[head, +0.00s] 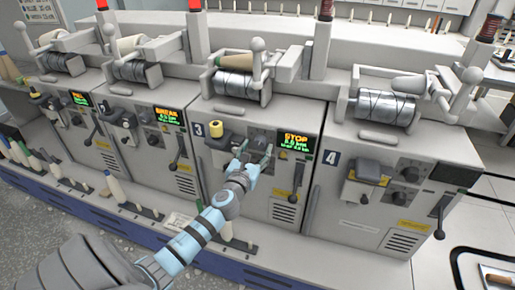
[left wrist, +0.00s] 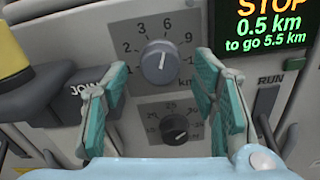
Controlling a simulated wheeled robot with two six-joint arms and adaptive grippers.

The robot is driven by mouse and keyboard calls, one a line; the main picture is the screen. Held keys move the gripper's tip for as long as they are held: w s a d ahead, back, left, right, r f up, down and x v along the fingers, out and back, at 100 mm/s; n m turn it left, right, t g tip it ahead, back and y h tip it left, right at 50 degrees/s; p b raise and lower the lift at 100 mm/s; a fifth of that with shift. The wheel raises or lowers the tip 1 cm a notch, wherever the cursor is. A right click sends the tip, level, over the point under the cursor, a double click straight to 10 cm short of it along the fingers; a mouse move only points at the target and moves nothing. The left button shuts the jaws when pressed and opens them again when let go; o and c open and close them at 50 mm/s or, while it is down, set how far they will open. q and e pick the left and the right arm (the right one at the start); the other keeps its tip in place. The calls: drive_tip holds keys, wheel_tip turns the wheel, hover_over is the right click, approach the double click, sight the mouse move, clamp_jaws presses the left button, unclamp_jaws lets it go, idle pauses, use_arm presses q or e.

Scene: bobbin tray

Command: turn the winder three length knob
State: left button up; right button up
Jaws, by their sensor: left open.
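The winder three length knob (left wrist: 161,62) is a grey round knob with a white pointer mark, on a dial numbered 1 to 9 with "km". In the left wrist view its pointer stands near upright. In the head view the knob (head: 259,141) sits on the panel marked 3, just beyond my left gripper (head: 252,160). My left gripper (left wrist: 160,82) is open, its teal fingers on either side below the knob in the picture. Contact with the knob does not show. My right gripper is not in view.
A smaller dark knob (left wrist: 174,132) sits below the length knob. The winder three display (head: 296,145) reads STOP, 0.5 km, to go 5.5 km.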

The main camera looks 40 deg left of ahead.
use_arm(q)
drive_tip(key=shift+x, duration=0.95)
drive_tip(key=c, duration=1.2)
drive_tip(key=shift+n, duration=0.4)
drive_tip(key=n, duration=0.3)
drive_tip(key=shift+n, duration=0.4)
drive_tip(key=n+b, duration=0.1)
drive_tip(key=n, duration=0.2)
drive_tip(key=shift+f+n, duration=0.1)
drive_tip(key=shift+n, duration=0.2)
drive_tip(key=n, duration=0.3)
drive_tip(key=shift+n+b, duration=0.3)
drive_tip(key=shift+b, duration=0.05)
drive_tip(key=shift+n+b, duration=0.4)
drive_tip(key=shift+n, duration=1.6)
